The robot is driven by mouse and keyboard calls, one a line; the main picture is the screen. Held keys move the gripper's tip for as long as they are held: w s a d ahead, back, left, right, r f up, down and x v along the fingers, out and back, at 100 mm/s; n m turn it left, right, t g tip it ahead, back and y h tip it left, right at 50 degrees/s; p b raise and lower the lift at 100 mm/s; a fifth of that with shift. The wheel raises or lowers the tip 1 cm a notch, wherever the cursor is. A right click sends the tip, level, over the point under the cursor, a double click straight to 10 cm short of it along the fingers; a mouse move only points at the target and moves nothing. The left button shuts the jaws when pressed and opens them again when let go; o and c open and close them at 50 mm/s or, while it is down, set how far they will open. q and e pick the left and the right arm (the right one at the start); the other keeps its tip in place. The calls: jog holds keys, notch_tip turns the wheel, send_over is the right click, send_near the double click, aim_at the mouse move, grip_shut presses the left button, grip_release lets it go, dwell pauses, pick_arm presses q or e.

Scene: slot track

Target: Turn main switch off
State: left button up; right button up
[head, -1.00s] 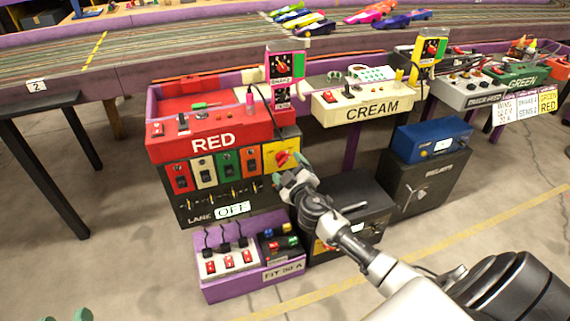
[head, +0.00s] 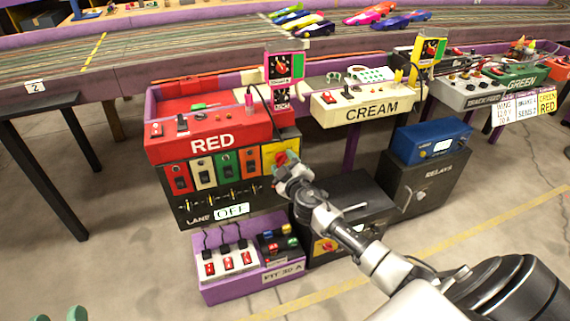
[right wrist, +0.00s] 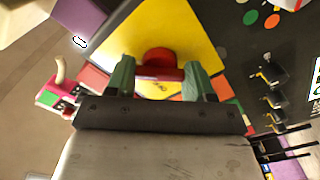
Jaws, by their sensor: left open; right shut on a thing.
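The main switch is a red rotary knob (right wrist: 160,68) on a yellow plate (right wrist: 140,38). In the head view the yellow plate (head: 269,155) is at the upper right corner of the dark lane box under the RED panel. My right gripper (head: 285,163) reaches it from the front right and largely covers the knob there. In the right wrist view the green fingers of my right gripper (right wrist: 160,80) stand on both sides of the knob's red handle and are shut on it. Only the green fingertips of my left gripper (head: 64,315) show, open and empty, at the bottom left.
A black box (head: 350,192) sits under my right arm.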

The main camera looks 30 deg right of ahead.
jog(key=n, duration=0.2)
jog(key=shift+n, duration=0.4)
jog(key=n, duration=0.2)
jog(key=shift+n, duration=0.4)
jog(key=n+p, duration=0.1)
jog(key=n, duration=0.3)
jog(key=n+p, duration=0.1)
jog(key=n, duration=0.3)
jog(key=shift+n, duration=0.4)
pick_arm(q)
notch_tip(320, 180, down, 8)
jog(key=s+a+g+y, duration=0.2)
jog(key=g, duration=0.5)
jog(key=shift+s+y+p, duration=0.25)
jog(key=shift+y+p, duration=0.05)
jog(key=shift+p, duration=0.15)
pick_arm(e)
jog(key=shift+n, duration=1.8)
pick_arm(q)
jog(key=shift+f+g, duration=0.15)
jog(key=shift+g, duration=0.15)
pick_arm(e)
jog(key=o, duration=0.9)
